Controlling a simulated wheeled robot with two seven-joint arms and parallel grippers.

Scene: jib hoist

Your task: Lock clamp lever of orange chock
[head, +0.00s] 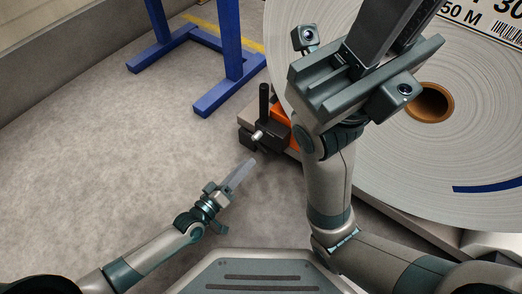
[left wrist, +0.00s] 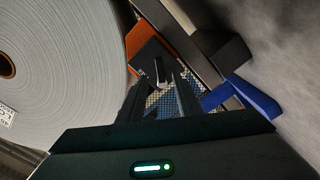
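The orange chock (head: 281,127) sits against the lower left edge of the big white roll in the head view. A black upright handle (head: 263,101) and a short pale metal pin (head: 257,135) show at its dark clamp block. My left gripper (head: 249,163) is just below and left of the clamp, apart from it. In the left wrist view its two dark fingers (left wrist: 164,82) are spread with nothing held, pointing toward the dark clamp block and orange chock (left wrist: 150,37). A small light-edged part (left wrist: 158,71) shows between the fingertips. My right gripper (head: 392,30) is high over the roll; its opening is unclear.
The white roll (head: 460,130) with an orange-brown core (head: 430,102) fills the right side. A blue steel stand (head: 231,60) is behind the chock and shows in the left wrist view (left wrist: 252,97). Grey floor to the left is free.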

